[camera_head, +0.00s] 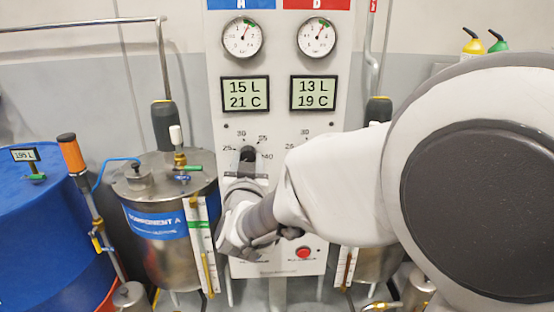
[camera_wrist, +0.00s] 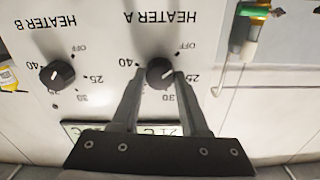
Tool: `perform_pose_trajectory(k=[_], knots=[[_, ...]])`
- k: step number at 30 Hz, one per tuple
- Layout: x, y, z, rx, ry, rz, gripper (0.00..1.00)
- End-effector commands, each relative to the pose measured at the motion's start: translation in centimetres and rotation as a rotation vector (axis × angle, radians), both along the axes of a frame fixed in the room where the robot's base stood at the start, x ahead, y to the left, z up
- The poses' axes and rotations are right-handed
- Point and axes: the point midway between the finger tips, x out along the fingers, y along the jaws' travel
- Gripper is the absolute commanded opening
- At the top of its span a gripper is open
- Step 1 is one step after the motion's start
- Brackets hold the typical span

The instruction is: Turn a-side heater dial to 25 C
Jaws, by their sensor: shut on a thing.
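The heater A dial (camera_wrist: 160,71) is a round black knob with a white mark, seen upside down in the wrist view. Its mark points toward the side of OFF and 25; the exact setting is hard to tell. My gripper (camera_wrist: 158,77) has its two fingers on either side of this knob, shut on it. The left finger hides part of the scale between 40 and 30. In the head view the dial (camera_head: 248,153) is a dark knob on the panel, with my gripper (camera_head: 246,166) at it from below. The A display (camera_head: 245,94) reads 15 L and 21 C.
The heater B dial (camera_wrist: 57,75) sits beside it; my arm hides it in the head view. The B display (camera_head: 313,93) reads 13 L, 19 C. A red button (camera_head: 303,253) is lower on the panel. A steel component A tank (camera_head: 167,255) and blue drum (camera_head: 45,240) stand left.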

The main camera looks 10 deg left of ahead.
Motion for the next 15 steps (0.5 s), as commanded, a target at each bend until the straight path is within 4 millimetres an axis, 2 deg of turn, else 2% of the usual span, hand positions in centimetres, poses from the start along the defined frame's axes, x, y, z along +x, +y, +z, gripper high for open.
perform_pose_trajectory(k=[15], knots=[[0.05, -0.07, -0.48, 0.445, 0.101, -0.001, 0.00]])
